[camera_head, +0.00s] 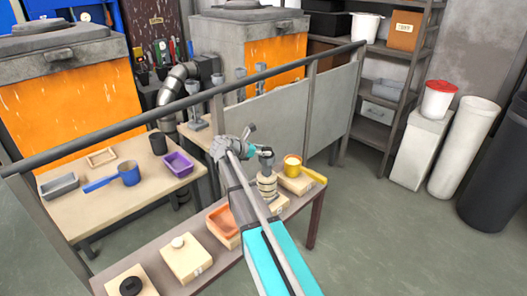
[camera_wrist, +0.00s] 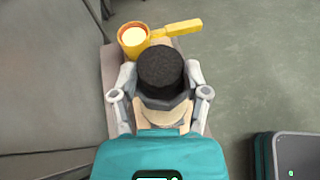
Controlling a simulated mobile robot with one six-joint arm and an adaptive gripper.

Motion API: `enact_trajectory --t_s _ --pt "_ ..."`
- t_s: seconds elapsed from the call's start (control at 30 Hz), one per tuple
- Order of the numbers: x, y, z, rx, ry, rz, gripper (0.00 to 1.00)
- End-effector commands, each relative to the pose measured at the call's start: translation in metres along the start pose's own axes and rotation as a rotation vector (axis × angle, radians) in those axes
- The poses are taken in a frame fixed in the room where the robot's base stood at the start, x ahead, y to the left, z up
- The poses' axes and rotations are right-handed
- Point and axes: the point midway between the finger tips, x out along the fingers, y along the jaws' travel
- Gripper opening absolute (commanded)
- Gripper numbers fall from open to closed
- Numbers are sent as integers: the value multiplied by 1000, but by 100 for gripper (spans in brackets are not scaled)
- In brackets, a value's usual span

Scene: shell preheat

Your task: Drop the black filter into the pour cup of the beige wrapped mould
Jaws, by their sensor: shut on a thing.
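The black filter (camera_wrist: 160,66), a dark round block with a rough top, is between the two fingers of my gripper (camera_wrist: 162,76) in the wrist view. The gripper is shut on it. Below the filter, part of the grey pour cup (camera_wrist: 166,102) and the beige mould (camera_wrist: 168,117) show. The filter hides most of the cup, so its height above the cup is unclear. In the head view the beige wrapped mould (camera_head: 267,187) stands upright on the bench, its grey cup (camera_head: 266,158) on top. My gripper (camera_head: 247,140) is close beside the cup there.
A yellow handled cup (camera_head: 292,166) stands just right of the mould and shows beyond the filter in the wrist view (camera_wrist: 133,40). An orange tray (camera_head: 222,222) and a beige block (camera_head: 185,260) sit on the same bench. A railing (camera_head: 170,108) runs behind it.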

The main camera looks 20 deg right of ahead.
Motion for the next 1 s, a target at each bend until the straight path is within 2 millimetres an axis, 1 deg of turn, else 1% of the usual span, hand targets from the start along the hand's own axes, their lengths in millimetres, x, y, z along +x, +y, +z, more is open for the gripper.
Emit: enact_trajectory --t_s 0.13,0.8,0.83,0.97,1.0 --pt "1 0 -2 0 0 0 35" --pt "2 -1 -2 1 0 -2 35" --pt "2 -1 -2 1 0 -2 65" --pt "2 -1 -2 1 0 -2 90" --pt "2 -1 -2 1 0 -2 97"
